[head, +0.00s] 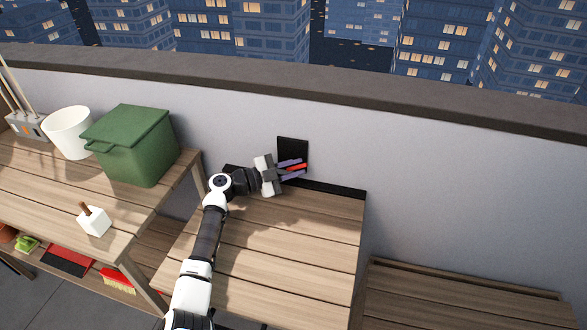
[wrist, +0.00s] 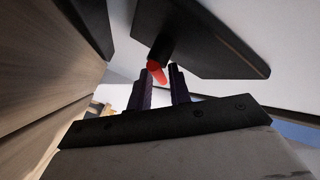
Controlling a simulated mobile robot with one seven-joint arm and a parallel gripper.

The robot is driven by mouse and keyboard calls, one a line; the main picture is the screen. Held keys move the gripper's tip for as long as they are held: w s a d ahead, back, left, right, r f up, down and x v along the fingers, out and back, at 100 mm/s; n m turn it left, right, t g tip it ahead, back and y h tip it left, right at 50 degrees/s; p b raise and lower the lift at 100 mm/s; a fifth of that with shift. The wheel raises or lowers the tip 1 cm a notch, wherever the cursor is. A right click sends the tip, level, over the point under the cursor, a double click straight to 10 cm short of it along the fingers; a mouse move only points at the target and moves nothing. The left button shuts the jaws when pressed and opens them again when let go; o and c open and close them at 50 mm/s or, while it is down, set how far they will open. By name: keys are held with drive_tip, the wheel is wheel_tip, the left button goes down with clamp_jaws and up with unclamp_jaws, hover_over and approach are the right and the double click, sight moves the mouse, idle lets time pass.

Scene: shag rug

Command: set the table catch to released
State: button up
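The table catch shows as a black plate (head: 291,147) on the wall at the back edge of the fold-down slatted table (head: 290,240), with a red lever (head: 298,168) in front of it. In the wrist view the red lever (wrist: 157,72) sticks out from a dark round hub under a black plate (wrist: 215,45). My gripper (head: 303,167) is at the lever, its two purple fingers apart, one on either side. In the wrist view the lever's end lies between the fingertips (wrist: 161,68). I cannot tell whether either finger touches it.
A wooden bench on the left holds a green lidded bin (head: 135,145), a white pot (head: 70,132) and a white block with a wooden handle (head: 93,221). A lower slatted surface (head: 450,295) stands at the right. The table top is otherwise clear.

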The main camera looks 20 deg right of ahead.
drive_tip(key=shift+c, duration=0.2)
clamp_jaws()
drive_tip(key=shift+r+y+p, duration=0.25)
drive_tip(key=shift+y+p, duration=0.05)
drive_tip(key=shift+p, duration=0.35)
drive_tip(key=shift+m+p, duration=0.4)
drive_tip(key=shift+p, duration=0.05)
drive_tip(key=shift+d+f+m+y+p, duration=0.1)
drive_tip(key=shift+f+m+y+p, duration=0.3)
drive_tip(key=shift+y, duration=0.3)
drive_tip(key=shift+s, duration=0.1)
drive_tip(key=shift+o, duration=0.2)
unclamp_jaws()
